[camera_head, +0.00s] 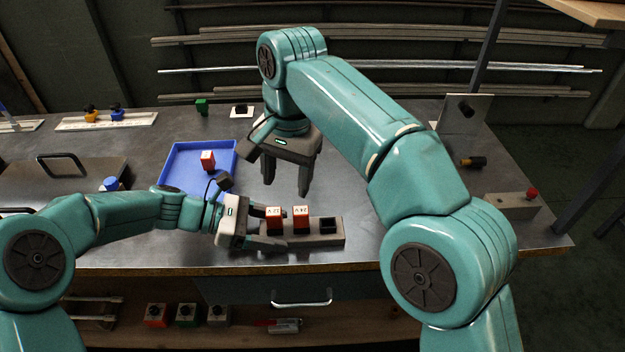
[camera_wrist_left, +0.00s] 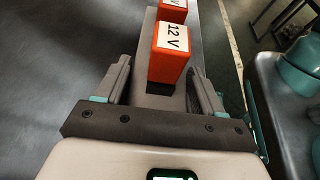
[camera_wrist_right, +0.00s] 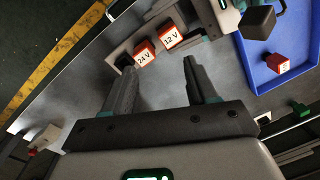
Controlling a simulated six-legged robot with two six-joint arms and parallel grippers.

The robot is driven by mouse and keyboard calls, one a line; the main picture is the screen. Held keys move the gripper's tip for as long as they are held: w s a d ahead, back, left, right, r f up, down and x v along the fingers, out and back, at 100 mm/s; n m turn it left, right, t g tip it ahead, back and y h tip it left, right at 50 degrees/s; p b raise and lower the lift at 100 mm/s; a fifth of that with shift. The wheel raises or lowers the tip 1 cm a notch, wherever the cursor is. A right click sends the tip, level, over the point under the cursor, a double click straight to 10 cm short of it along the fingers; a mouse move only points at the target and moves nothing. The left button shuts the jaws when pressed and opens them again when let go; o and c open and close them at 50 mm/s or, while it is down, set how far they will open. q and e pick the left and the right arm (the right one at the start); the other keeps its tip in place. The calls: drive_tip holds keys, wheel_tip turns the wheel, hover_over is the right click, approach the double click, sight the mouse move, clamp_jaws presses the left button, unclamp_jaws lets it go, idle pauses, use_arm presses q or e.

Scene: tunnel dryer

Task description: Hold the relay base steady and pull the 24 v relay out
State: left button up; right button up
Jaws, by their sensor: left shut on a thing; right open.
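The grey relay base (camera_head: 336,237) lies near the table's front edge. It holds the red 12 V relay (camera_head: 273,224) at its left, the red 24 V relay (camera_head: 301,224) in the middle and an empty dark socket (camera_head: 328,226) at its right. My left gripper (camera_head: 276,231) is shut on the base's left end, with its fingers on either side of it; the 12 V relay (camera_wrist_left: 167,58) stands between them in the left wrist view. My right gripper (camera_head: 289,190) is open and empty, above and behind the relays. The right wrist view shows the 24 V relay (camera_wrist_right: 144,55) beyond its fingertips.
A blue tray (camera_head: 172,184) with a red block (camera_head: 208,160) in it lies behind my left arm. A black-handled lid (camera_head: 62,170) is at the left. A grey box with a red button (camera_head: 515,203) stands at the right.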

sight(301, 210)
drive_tip(key=d+m+y, duration=0.1)
drive_tip(key=m, duration=0.3)
drive_tip(key=d+m+y, duration=0.1)
drive_tip(key=m, duration=0.3)
drive_tip(key=d+m+y, duration=0.1)
drive_tip(key=m, duration=0.3)
drive_tip(key=shift+s+g, duration=0.3)
use_arm(q)
drive_tip(key=shift+d, duration=0.1)
use_arm(e)
drive_tip(key=shift+m+y, duration=0.3)
drive_tip(key=shift+m, duration=0.2)
drive_tip(key=f, duration=0.3)
drive_tip(key=a+f, duration=0.1)
drive_tip(key=f, duration=0.6)
drive_tip(key=shift+w+a+f, duration=0.15)
drive_tip(key=shift+a+f, duration=0.05)
drive_tip(key=shift+a, duration=0.1)
